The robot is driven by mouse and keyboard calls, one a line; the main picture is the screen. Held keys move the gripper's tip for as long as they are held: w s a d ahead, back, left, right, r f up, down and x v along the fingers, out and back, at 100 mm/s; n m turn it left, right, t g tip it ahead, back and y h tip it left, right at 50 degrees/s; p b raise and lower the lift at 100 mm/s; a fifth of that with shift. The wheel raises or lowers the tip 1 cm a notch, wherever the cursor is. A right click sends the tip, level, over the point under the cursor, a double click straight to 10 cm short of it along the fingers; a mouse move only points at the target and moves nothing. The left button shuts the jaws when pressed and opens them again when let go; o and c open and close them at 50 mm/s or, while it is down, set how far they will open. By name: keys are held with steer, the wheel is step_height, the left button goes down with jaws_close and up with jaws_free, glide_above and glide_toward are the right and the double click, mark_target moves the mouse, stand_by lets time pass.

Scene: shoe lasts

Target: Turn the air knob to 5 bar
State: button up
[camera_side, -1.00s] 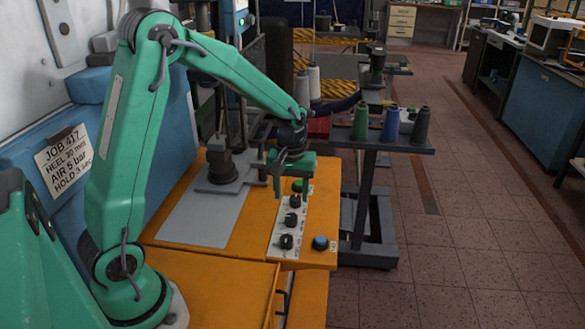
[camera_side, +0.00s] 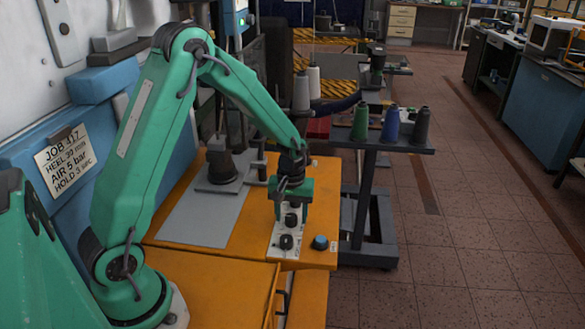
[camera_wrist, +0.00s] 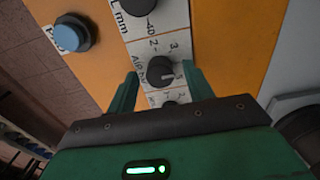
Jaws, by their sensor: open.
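The air knob (camera_wrist: 160,72) is black and round on a white label strip, with its white pointer line aimed to the right in the wrist view. The word AIR is partly readable beside it. The scale numbers near it are too small to read surely. My gripper (camera_wrist: 163,82) is open, with one green finger on each side of the knob; I cannot tell whether they touch it. In the side view my gripper (camera_side: 292,210) is over the panel strip, and the air knob (camera_side: 291,219) shows just below it.
The heel knob (camera_wrist: 138,5) and a blue button (camera_wrist: 71,34) are close by. Another knob (camera_wrist: 170,104) is partly hidden behind my gripper. A card (camera_side: 66,160) reads JOB 417, AIR 5 bar, HOLD 3 sec. A spool stand (camera_side: 380,145) stands right of the orange table.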

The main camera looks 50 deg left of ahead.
steer(key=shift+f, duration=0.15)
steer(key=c, duration=1)
steer(key=shift+m, duration=0.3)
steer(key=m, duration=0.4)
steer(key=shift+m, duration=2.2)
